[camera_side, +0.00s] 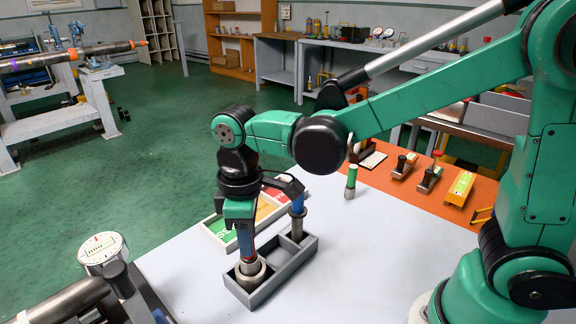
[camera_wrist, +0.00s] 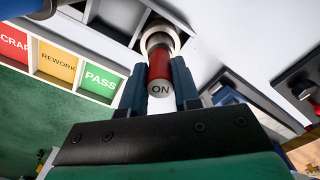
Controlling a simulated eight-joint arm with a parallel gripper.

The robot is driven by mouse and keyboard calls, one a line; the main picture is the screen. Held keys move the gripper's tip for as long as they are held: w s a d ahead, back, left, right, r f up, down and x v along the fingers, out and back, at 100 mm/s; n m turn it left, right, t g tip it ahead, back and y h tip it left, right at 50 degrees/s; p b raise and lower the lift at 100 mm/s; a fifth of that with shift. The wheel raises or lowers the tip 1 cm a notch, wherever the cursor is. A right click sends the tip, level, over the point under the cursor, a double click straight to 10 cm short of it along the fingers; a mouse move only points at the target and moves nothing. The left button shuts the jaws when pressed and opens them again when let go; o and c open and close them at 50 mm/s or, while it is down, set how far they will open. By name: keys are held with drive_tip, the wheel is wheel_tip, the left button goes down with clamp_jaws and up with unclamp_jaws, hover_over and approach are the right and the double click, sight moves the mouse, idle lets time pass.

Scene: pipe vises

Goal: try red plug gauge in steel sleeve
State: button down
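My gripper (camera_wrist: 160,82) has its two blue fingers closed on either side of the red plug gauge (camera_wrist: 160,70), whose end cap reads "ON". In the side view my gripper (camera_side: 246,240) points down over the front-left compartment of a grey divided tray (camera_side: 285,284). The steel sleeve (camera_side: 251,274) stands in that compartment. It also shows in the wrist view (camera_wrist: 159,33) as a pale ring around the gauge's far end. The gauge is upright and lined up with the sleeve's mouth; its lower end seems to be inside, but how deep is hidden.
A blue-handled gauge (camera_side: 297,212) stands at the tray's far end. A green-handled gauge (camera_side: 351,181) stands on the pale table. A box with SCRAP, REWORK and PASS sections (camera_wrist: 58,63) lies behind the tray. A round dial (camera_side: 103,250) is at left. The table right of the tray is clear.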

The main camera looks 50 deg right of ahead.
drive_tip(key=shift+r, duration=2.05)
